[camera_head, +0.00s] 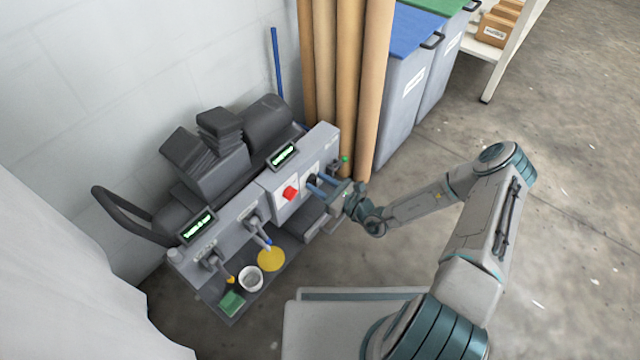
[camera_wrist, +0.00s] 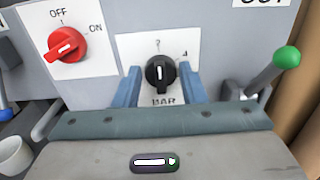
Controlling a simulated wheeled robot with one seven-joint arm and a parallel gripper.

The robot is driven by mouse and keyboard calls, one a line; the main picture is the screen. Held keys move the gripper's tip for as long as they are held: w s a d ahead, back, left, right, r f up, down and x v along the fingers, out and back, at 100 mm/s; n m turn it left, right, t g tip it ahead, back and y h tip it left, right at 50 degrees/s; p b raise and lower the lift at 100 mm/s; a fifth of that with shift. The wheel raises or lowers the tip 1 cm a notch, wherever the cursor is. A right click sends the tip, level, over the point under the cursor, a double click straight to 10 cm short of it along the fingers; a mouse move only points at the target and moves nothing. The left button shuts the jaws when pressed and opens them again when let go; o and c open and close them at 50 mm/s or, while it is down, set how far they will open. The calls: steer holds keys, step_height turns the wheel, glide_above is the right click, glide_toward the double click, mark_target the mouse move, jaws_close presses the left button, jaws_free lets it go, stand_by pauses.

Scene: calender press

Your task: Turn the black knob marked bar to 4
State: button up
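The black knob (camera_wrist: 160,73) sits on a white plate marked BAR (camera_wrist: 164,101) on the machine's grey front panel. Its white pointer line stands about upright, near the small mark at the top of the plate; a 4 shows at the plate's upper right. In the wrist view my gripper (camera_wrist: 160,82) has its two blue fingers apart, one on each side of the knob, with gaps visible. I cannot tell how deep the fingertips reach. In the head view my gripper (camera_head: 318,184) is at the panel and partly hides the knob (camera_head: 311,180).
A red OFF/ON switch (camera_wrist: 68,44) is left of the knob, and a green-tipped lever (camera_wrist: 286,58) is close on the right. Cardboard tubes (camera_head: 345,90) stand behind the machine. A tray holds a white cup (camera_head: 250,279) and a yellow disc (camera_head: 271,259). Floor at right is open.

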steer(key=c, duration=0.5)
steer(key=shift+r+m+p, duration=0.1)
steer(key=shift+m+p, duration=0.2)
steer(key=shift+p, duration=0.2)
steer(key=m+p, duration=0.2)
steer(key=p, duration=0.1)
steer(key=shift+d+r+m, duration=0.1)
steer(key=shift+m, duration=0.3)
steer(key=m+p, duration=0.1)
steer(key=m, duration=0.1)
steer(key=m+p, duration=0.1)
steer(key=m, duration=0.1)
steer(key=shift+w+f+m, duration=0.1)
steer(key=shift+f+m, duration=0.1)
steer(key=shift+m, duration=0.1)
steer(key=shift+f+m+p, duration=0.15)
steer(key=shift+m+p, duration=0.45)
steer(key=shift+m, duration=1.2)
steer(key=o, duration=1)
steer(key=shift+w, duration=0.1)
